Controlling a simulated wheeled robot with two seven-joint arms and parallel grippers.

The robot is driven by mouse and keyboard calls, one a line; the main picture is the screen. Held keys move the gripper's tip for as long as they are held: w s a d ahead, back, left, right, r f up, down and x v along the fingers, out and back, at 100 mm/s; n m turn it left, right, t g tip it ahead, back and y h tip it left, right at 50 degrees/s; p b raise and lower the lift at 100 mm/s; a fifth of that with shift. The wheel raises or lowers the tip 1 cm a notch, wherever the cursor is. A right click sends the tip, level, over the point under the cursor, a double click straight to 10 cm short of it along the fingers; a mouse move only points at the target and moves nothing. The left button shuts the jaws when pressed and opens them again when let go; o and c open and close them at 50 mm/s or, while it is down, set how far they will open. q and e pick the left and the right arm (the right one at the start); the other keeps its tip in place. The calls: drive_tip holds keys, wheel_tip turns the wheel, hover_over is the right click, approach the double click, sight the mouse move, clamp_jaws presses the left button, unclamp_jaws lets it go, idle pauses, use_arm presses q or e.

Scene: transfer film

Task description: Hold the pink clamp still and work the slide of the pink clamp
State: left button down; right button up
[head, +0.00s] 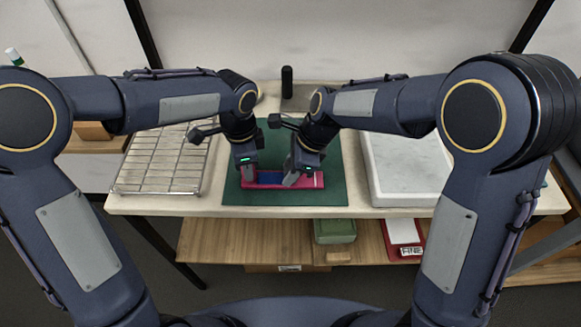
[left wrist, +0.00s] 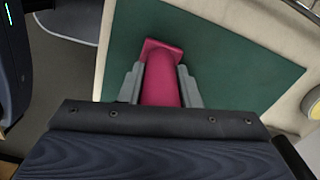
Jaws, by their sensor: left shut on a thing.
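The pink clamp (head: 318,180) lies lengthwise across the green mat (head: 237,195), with a dark blue part (head: 268,178) showing along its middle. My left gripper (head: 249,176) is at the clamp's left end. In the left wrist view, the grey fingers of this gripper (left wrist: 160,85) are on either side of the pink clamp (left wrist: 161,65), shut on it. My right gripper (head: 292,178) is low over the right half of the clamp, its fingers angled down-left beside the blue part. Whether its fingers are closed on anything is too small to tell.
A wire rack (head: 160,165) stands left of the mat and a white tray (head: 375,190) right of it. A black upright object (head: 287,82) stands at the back. A lower wooden shelf (head: 215,240) holds a green box (head: 334,231) and a red-and-white item (head: 403,232).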

clamp_jaws()
drive_tip(key=d, duration=0.5)
drive_tip(key=shift+s+d, duration=0.1)
drive_tip(key=shift+d, duration=0.1)
drive_tip(key=o, duration=0.6)
unclamp_jaws()
drive_tip(key=shift+o, duration=0.2)
drive_tip(key=v, duration=1.2)
use_arm(q)
drive_tip(key=c, duration=1)
unclamp_jaws()
